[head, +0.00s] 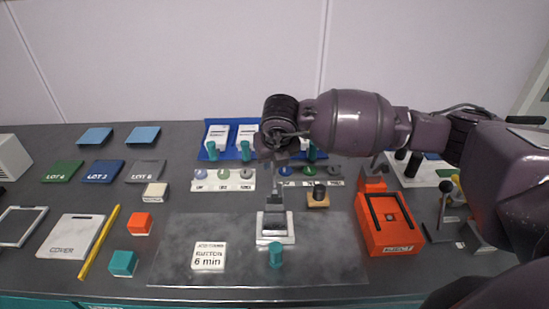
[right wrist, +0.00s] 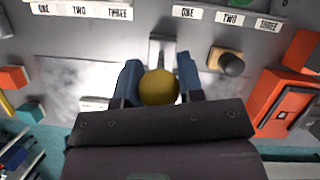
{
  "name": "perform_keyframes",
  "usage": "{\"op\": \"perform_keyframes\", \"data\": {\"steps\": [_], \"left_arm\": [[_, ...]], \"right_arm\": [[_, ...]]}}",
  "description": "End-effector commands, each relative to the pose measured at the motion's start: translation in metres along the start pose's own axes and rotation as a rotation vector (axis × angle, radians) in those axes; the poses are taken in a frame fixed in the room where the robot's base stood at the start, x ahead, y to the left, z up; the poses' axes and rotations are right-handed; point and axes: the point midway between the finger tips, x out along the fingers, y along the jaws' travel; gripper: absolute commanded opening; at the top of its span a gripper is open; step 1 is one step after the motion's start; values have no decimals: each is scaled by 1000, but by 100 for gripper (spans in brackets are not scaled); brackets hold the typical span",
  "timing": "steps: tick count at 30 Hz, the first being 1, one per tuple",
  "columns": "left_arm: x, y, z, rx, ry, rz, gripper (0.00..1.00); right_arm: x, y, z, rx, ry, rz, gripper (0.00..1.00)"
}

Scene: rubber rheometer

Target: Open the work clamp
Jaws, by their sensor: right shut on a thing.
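The work clamp (head: 275,230) stands on the grey mat (head: 335,255), a pale metal block with an upright grey part rising from it. My right gripper (head: 278,165) is directly above it, coming in from the right; its arm covers the upper part of the clamp in the head view. In the right wrist view my right gripper (right wrist: 159,80) has its two fingers on either side of a yellow ball knob (right wrist: 160,88), shut on it. Part of the clamp's metal (right wrist: 161,51) shows beyond the knob. My left gripper is not in view.
A teal cylinder (head: 275,255) stands just in front of the clamp. A wooden block with a dark knob (head: 318,195) is behind right, and an orange tray (head: 390,225) further right. The front of the mat is mostly clear.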

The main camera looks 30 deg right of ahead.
Motion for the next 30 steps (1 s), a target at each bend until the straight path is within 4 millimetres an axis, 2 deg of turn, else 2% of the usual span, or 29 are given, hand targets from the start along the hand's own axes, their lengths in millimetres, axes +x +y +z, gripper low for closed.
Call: {"op": "perform_keyframes", "data": {"steps": [17, 18, 21, 23, 30], "left_arm": [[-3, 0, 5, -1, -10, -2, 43], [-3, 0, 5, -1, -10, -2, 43], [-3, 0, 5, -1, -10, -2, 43], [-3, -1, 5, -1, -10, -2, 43], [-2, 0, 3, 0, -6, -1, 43]], "right_arm": [[0, 2, -2, -3, 4, 6, 0], [0, 2, -2, -3, 4, 6, 40], [0, 2, -1, -3, 3, 4, 55], [0, 2, -1, -2, 3, 4, 60], [0, 1, -1, -1, 1, 2, 60]]}}
